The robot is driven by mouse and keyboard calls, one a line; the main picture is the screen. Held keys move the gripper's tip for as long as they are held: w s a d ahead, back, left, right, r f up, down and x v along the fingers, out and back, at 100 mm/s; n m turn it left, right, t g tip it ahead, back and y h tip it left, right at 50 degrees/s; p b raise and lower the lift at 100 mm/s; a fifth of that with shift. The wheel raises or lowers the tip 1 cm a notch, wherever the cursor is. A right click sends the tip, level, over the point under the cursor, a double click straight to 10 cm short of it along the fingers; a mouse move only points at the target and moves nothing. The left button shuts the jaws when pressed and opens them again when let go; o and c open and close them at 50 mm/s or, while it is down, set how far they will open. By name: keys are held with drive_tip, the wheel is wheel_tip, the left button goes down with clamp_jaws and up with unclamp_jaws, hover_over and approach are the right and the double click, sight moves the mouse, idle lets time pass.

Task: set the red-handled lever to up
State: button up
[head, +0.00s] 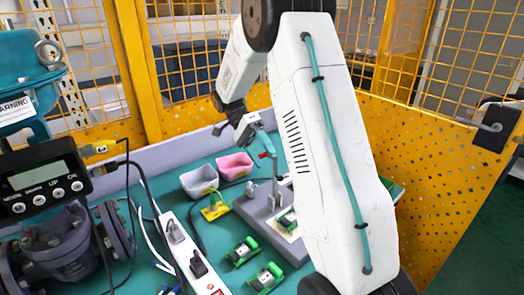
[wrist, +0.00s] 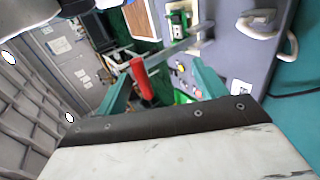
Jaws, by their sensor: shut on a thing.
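The red-handled lever shows its red grip (wrist: 143,82) between the two teal fingers of my gripper (wrist: 160,88) in the wrist view. A grey metal bar (wrist: 178,50) runs from the grip towards the fixture. In the head view my gripper (head: 263,146) is shut on the lever, and a small bit of the red grip (head: 264,155) shows beside the fingers. The lever stands above a grey base (head: 258,213) on the teal bench. My arm hides part of the base and lever, so the lever's exact angle is hard to tell.
Grey and pink bins (head: 235,165) stand left of the base. A white power strip (head: 190,255), green connector blocks (head: 242,250) and cables lie in front. A valve positioner with a display (head: 42,180) is at the left. Yellow mesh fencing (head: 440,140) encloses the bench.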

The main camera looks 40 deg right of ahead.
drive_tip(key=shift+a+f, duration=0.1)
drive_tip(key=shift+f, duration=0.1)
drive_tip(key=shift+c, duration=0.2)
drive_tip(key=v, duration=0.6)
drive_tip(key=shift+w+r, duration=0.25)
drive_tip(key=shift+r, duration=0.05)
drive_tip(key=c, duration=0.3)
drive_tip(key=shift+w+r, duration=0.5)
drive_tip(key=shift+c, duration=0.2)
drive_tip(key=shift+r, duration=0.1)
